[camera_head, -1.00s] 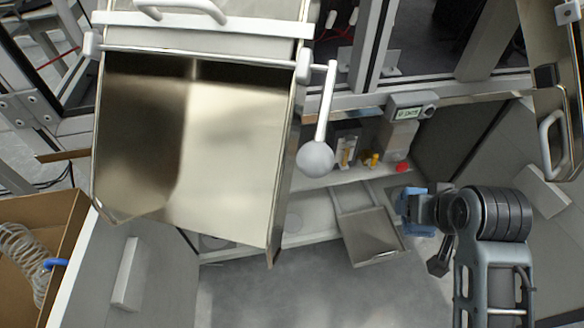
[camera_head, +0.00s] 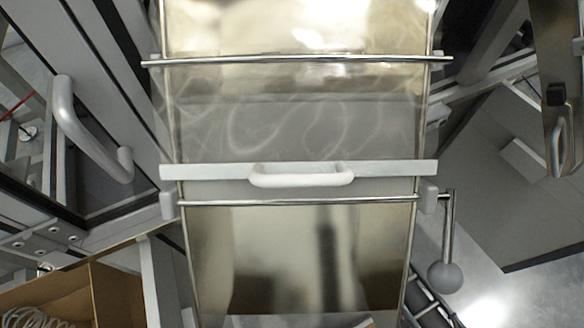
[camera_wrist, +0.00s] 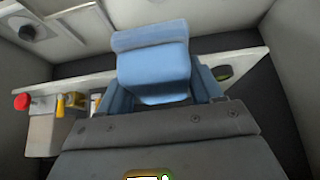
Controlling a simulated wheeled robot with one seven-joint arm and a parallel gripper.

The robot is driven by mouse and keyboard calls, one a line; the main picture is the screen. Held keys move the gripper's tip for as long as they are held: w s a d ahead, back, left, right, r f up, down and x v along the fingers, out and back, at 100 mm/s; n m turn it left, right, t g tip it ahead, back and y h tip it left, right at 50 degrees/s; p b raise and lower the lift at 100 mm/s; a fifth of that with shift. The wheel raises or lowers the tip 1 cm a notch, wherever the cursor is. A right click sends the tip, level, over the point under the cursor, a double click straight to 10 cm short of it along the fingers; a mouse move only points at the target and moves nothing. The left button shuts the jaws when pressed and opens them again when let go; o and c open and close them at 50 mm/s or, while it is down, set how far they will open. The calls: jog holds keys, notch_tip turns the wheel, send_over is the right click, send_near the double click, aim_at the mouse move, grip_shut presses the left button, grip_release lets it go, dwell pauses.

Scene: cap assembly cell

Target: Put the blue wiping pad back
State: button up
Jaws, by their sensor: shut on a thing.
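The blue wiping pad (camera_wrist: 152,62) shows in the wrist view, upper middle, right in front of my gripper (camera_wrist: 160,90). My gripper is shut on the pad, with a blue finger visible on each side of it. The pad's lower edge and the grip itself are partly hidden by the dark gripper body. Neither my gripper nor the pad shows in the head view now.
In the wrist view, a pale ledge (camera_wrist: 258,54) runs behind the pad, with a red button (camera_wrist: 21,102) and yellow part (camera_wrist: 74,99) at left. The head view holds a metal chute (camera_head: 300,250) with a white handle (camera_head: 300,175), a ball-ended lever (camera_head: 445,276) and a cardboard box (camera_head: 115,295).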

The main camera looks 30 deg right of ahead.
jog(key=w+b, duration=0.2)
jog(key=w, duration=1.4)
jog(key=shift+w+d, duration=0.1)
jog(key=shift+w+f+b, duration=0.15)
jog(key=shift+f+b, duration=0.2)
jog(key=shift+f, duration=0.5)
jog(key=shift+w+f+b, duration=0.1)
jog(key=shift+f+b, duration=0.2)
jog(key=shift+f, duration=0.55)
jog(key=shift+f, duration=0.1)
jog(key=o, duration=1)
jog(key=shift+s+r, duration=0.15)
jog(key=shift+r, duration=0.15)
jog(key=p+v, duration=0.2)
jog(key=v, duration=0.5)
